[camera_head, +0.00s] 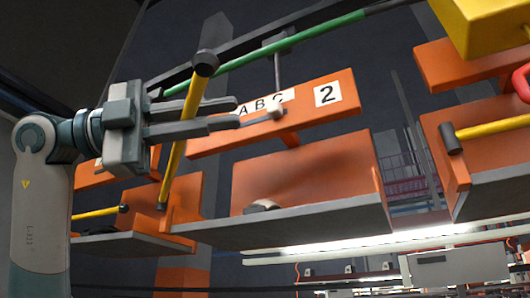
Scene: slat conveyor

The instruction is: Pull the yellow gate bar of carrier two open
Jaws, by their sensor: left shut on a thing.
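Carrier two (303,172) is an orange carrier with a grey slat floor, hanging in the middle of the view. Its orange header panel bears a white "2" label (327,93) and an "A B C" label, partly hidden by my fingers. The yellow gate bar (174,160) stands steeply tilted at the carrier's left end, its black knob (205,63) at the top and its lower end by an orange bracket. It does not lie across the carrier's front. My left gripper (225,115) comes in from the left and is shut on the bar below the knob. My right gripper is out of view.
A neighbouring carrier (455,160) at right has its yellow bar (495,128) nearly level; another (98,210) hangs at left. A green rail (290,43) runs above. A yellow block (485,22) is at top right. A small grey object (262,206) sits on carrier two.

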